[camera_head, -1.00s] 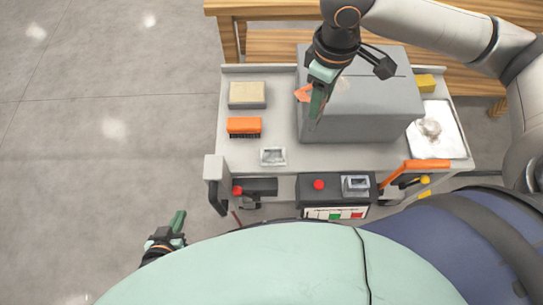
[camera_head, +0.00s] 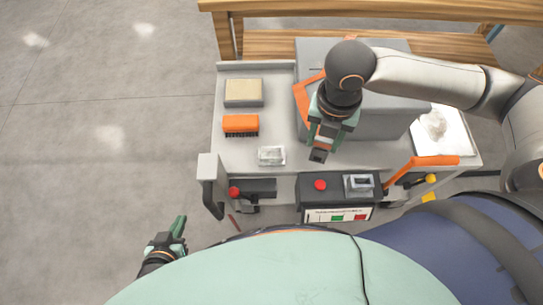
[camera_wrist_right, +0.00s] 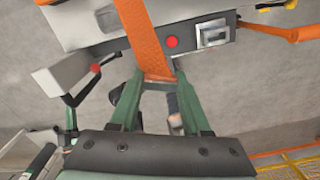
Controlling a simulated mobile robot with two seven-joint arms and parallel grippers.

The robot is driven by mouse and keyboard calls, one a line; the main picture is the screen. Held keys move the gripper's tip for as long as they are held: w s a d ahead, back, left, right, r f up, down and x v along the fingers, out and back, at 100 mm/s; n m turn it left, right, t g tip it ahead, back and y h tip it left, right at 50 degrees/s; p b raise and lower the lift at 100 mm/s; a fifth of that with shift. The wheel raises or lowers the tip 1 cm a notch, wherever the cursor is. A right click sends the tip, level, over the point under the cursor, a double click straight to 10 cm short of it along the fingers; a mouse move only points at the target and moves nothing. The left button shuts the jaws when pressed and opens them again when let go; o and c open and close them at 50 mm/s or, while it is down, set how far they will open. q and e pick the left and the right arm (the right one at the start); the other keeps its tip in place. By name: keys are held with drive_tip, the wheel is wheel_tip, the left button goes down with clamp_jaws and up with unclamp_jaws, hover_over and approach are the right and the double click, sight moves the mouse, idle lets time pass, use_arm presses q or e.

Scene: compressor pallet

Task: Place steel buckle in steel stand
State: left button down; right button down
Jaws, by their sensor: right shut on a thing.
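My right gripper (camera_head: 325,148) is shut on the steel buckle at the end of an orange strap (camera_wrist_right: 148,35). In the head view the gripper hangs in front of the grey box, above the cart's near part. A square steel frame, which looks like the steel stand (camera_head: 359,184), sits on a dark panel below and right of the gripper, apart from it. My left gripper (camera_head: 182,230) is low at the left, off the cart; its opening is unclear.
The cart (camera_head: 225,165) also carries a large grey box (camera_head: 375,125), a beige block (camera_head: 244,92), an orange brush (camera_head: 240,123) and a small metal tray (camera_head: 271,155). A red button (camera_head: 320,185) is beside the stand. An orange handle (camera_head: 425,162) rises at the right.

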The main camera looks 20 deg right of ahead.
use_arm(q)
drive_tip(key=d+f+b, duration=0.1)
drive_tip(key=w+f+b, duration=0.1)
drive_tip(key=b, duration=0.1)
drive_tip(key=shift+d+f, duration=0.1)
drive_tip(key=shift+d, duration=0.25)
use_arm(e)
drive_tip(key=w+a+f+n, duration=0.1)
drive_tip(key=w+a+f, duration=0.1)
drive_tip(key=w+f, duration=0.1)
drive_tip(key=w+a+f+n, duration=0.1)
drive_tip(key=w+a+f, duration=0.2)
drive_tip(key=f, duration=0.3)
drive_tip(key=w+a+f+n, duration=0.1)
drive_tip(key=w+a+f, duration=0.1)
drive_tip(key=w+f, duration=0.3)
drive_tip(key=shift+a+f+n, duration=0.25)
drive_tip(key=shift+a+n, duration=0.1)
drive_tip(key=shift+n, duration=0.05)
drive_tip(key=shift+f, duration=0.15)
